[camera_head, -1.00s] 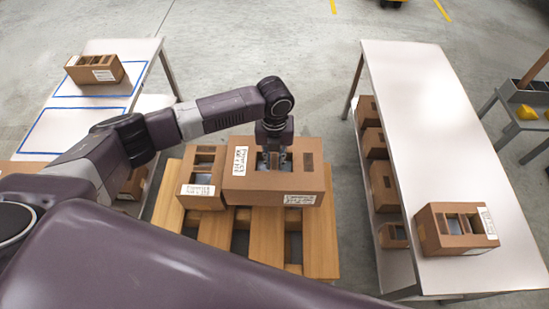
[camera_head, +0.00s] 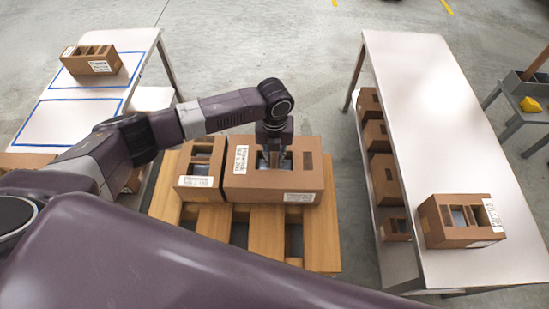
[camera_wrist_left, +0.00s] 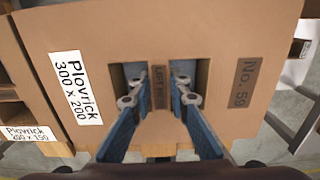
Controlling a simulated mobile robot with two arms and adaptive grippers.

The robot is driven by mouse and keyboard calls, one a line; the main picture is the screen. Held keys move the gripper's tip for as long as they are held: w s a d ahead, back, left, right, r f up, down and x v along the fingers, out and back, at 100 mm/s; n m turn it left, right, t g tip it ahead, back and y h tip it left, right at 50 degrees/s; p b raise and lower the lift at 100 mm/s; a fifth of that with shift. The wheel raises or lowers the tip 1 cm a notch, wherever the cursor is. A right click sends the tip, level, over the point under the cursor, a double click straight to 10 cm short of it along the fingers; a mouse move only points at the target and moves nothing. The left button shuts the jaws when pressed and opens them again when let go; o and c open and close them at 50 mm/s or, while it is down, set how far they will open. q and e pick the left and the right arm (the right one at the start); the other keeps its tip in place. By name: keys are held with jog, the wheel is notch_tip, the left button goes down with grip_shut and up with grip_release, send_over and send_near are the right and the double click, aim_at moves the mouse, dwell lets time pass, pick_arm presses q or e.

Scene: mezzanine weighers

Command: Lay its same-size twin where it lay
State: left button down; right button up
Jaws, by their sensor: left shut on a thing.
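A large brown carton (camera_head: 252,183) stands on the wooden pallet (camera_head: 265,240); its label in the left wrist view reads Plovrick 300 x 200. My left gripper (camera_head: 273,160) is shut on the strip between two slots in the top of this carton (camera_wrist_left: 210,30). In the left wrist view both blue fingers (camera_wrist_left: 158,95) reach into the slots. A smaller carton (camera_head: 197,180), labelled 200 x 150, stands close to its left on the pallet. Another carton (camera_head: 89,62) lies in the far blue outline on the left table. My right gripper is not seen.
The near blue outline on the left table (camera_head: 70,122) is empty. The right table (camera_head: 420,100) holds one carton (camera_head: 462,222) at its near end; several cartons stand on its lower shelf. A grey stand with a yellow thing (camera_head: 530,104) is at far right. Floor lies between pallet and right table.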

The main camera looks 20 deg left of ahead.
pick_arm(q)
jog(key=shift+f, duration=0.2)
dwell(0.4)
jog(key=c, duration=1.8)
grip_release()
jog(key=shift+o, duration=0.2)
